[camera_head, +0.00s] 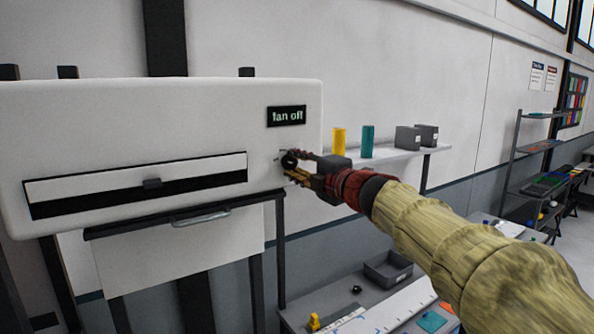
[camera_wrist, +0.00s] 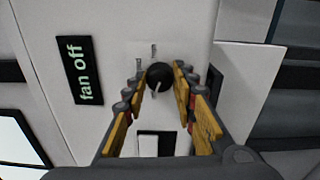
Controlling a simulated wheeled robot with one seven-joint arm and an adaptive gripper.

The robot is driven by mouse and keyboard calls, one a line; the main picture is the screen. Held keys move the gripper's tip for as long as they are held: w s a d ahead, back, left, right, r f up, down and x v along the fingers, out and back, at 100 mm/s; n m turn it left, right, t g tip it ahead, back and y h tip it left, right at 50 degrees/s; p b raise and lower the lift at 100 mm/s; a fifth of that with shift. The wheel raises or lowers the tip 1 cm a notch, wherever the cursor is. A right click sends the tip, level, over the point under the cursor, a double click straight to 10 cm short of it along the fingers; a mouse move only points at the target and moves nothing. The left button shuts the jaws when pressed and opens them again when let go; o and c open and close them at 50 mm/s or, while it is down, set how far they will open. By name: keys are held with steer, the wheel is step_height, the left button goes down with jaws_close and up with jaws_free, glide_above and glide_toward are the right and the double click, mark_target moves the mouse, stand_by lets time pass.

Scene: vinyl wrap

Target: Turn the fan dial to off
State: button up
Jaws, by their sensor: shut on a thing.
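The fan dial (camera_wrist: 160,76) is a small round black knob on the white front panel of the machine (camera_head: 120,120). In the head view the dial (camera_head: 288,159) is partly hidden by my gripper (camera_head: 292,168). In the wrist view my gripper (camera_wrist: 160,78) has one fingertip at each side of the dial and is shut on it. A pale mark shows at the dial's lower edge in that view. A black display (camera_head: 286,116) above the dial reads "fan off"; the display also shows in the wrist view (camera_wrist: 79,70).
A shelf (camera_head: 400,154) to the right holds a yellow cylinder (camera_head: 339,141), a teal cylinder (camera_head: 367,141) and grey boxes (camera_head: 407,138). Below is a bench with a dark tray (camera_head: 388,270).

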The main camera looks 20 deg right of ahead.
steer(key=shift+n, duration=0.5)
steer(key=o, duration=1.2)
steer(key=shift+c, duration=0.2)
steer(key=v, duration=1.2)
